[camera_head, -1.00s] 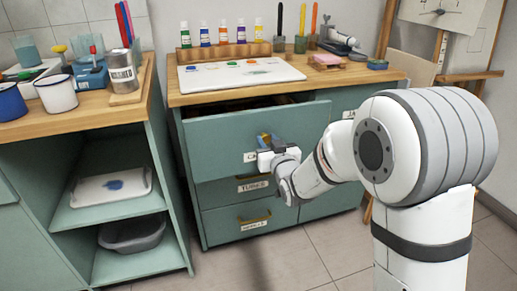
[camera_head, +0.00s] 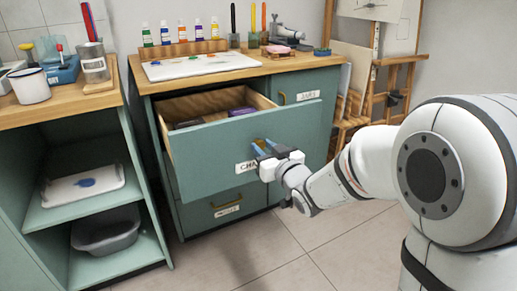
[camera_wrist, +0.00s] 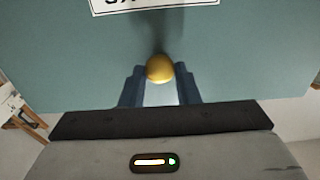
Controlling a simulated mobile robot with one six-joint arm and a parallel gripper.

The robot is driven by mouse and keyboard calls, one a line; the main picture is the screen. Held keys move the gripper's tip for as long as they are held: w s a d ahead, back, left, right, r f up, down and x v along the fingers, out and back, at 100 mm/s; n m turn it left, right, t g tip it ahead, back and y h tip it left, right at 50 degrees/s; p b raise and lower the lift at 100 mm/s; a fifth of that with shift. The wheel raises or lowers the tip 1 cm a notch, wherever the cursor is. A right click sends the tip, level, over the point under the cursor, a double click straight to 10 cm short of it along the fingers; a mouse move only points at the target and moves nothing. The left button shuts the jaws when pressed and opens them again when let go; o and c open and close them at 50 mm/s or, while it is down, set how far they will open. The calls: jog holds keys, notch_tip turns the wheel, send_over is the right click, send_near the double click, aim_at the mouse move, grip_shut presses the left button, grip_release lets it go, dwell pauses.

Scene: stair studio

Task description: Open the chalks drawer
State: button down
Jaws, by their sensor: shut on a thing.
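The chalks drawer (camera_head: 215,150) is the top left drawer of the green cabinet. It stands pulled well out, with its wooden inside and a few dark boxes (camera_head: 241,111) showing. Its front carries a white label, partly covered by my gripper; it also shows in the wrist view (camera_wrist: 140,4). My gripper (camera_head: 264,148) is at the drawer front, shut on the brass handle. In the wrist view the handle (camera_wrist: 160,69) shows as a rounded brass end between the two blue fingers of my gripper (camera_wrist: 160,88).
A lower drawer (camera_head: 227,209) and a door labelled jars (camera_head: 300,97) are shut. Paint bottles (camera_head: 182,31) and a white palette (camera_head: 200,66) stand on the cabinet top. An open shelf unit (camera_head: 75,205) is at the left. The floor (camera_head: 290,250) in front is clear.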

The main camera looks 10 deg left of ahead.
jog(key=shift+s+d, duration=0.1)
dwell(0.3)
jog(key=c, duration=1.1)
grip_release()
jog(key=p+v, duration=0.2)
jog(key=v, duration=0.5)
jog(key=shift+s+d, duration=0.25)
jog(key=shift+s, duration=0.05)
